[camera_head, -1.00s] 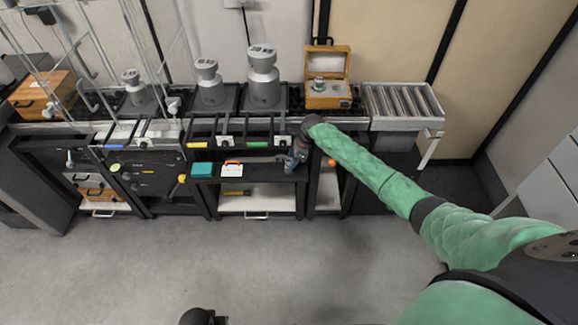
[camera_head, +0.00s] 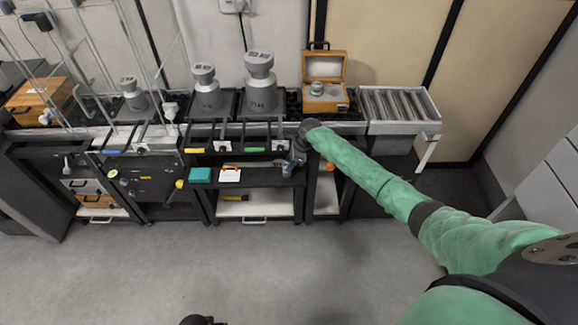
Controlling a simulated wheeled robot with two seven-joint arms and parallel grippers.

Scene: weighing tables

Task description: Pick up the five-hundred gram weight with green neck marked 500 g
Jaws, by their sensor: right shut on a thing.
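A small pale weight with a green band (camera_head: 317,88) stands in the open wooden box (camera_head: 325,104) on the bench at the back; its marking is too small to read. My right gripper (camera_head: 289,173) hangs down in front of the bench, at the right end of the dark shelf below the bench top. It is below and left of the box, well apart from it. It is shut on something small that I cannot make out.
Three large grey weights (camera_head: 260,85) stand on scales left of the box. A roller conveyor (camera_head: 398,103) is to its right. A teal box (camera_head: 200,175) and a white item (camera_head: 230,175) lie on the dark shelf. The floor in front is clear.

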